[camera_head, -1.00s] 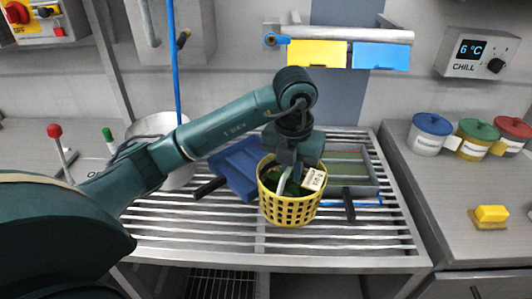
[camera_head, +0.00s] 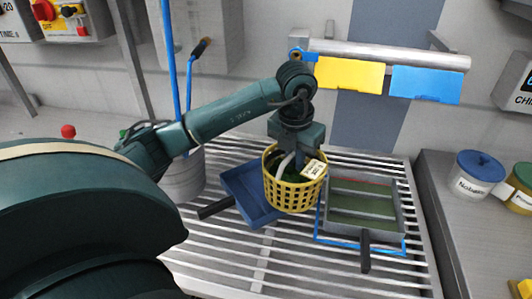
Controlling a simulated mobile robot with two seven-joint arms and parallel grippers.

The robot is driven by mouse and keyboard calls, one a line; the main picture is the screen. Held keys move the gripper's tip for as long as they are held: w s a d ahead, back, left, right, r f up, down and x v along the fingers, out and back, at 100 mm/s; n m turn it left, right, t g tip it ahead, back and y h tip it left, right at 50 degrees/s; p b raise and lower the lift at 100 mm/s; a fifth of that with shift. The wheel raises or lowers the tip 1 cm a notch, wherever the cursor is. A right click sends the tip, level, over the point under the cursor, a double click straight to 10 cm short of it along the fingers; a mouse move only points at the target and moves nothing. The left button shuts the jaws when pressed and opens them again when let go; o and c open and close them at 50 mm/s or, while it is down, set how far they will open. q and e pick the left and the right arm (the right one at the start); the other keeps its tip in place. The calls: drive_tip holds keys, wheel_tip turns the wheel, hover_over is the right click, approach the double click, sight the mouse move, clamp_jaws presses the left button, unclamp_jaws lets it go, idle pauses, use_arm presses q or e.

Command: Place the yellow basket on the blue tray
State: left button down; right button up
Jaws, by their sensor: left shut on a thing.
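The yellow basket (camera_head: 291,194) is an openwork tub with dark greens and a pale label card (camera_head: 314,169) inside. My left gripper (camera_head: 293,158) is shut on its upper part, seemingly the handle, and the basket hangs roughly upright. The blue tray (camera_head: 243,192), with a black handle at its left, lies tilted in the picture on the slatted rack. The basket overlaps the tray's right part and hides it; I cannot tell how high above it the basket is. My right gripper is not in view.
A grey tray with a green floor (camera_head: 362,206) and a black handle lies right of the basket, with a blue outline around it. A metal pot (camera_head: 184,180) stands left. Lidded canisters (camera_head: 480,176) stand on the right counter. The front of the slatted rack (camera_head: 320,270) is clear.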

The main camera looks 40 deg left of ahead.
sight(266, 155)
use_arm(q)
drive_tip(key=a+f, duration=0.1)
drive_tip(key=a, duration=0.1)
drive_tip(key=a+f+p, duration=0.1)
drive_tip(key=a, duration=0.2)
drive_tip(key=a+f, duration=0.1)
drive_tip(key=a, duration=0.2)
drive_tip(key=shift+s+a+f, duration=0.2)
drive_tip(key=shift+a, duration=0.05)
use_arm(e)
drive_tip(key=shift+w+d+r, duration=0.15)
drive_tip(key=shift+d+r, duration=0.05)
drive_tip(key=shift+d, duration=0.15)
use_arm(q)
drive_tip(key=c, duration=2)
unclamp_jaws()
drive_tip(key=shift+f, duration=0.2)
drive_tip(key=o, duration=0.5)
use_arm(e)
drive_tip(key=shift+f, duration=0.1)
use_arm(q)
drive_tip(key=shift+r, duration=0.1)
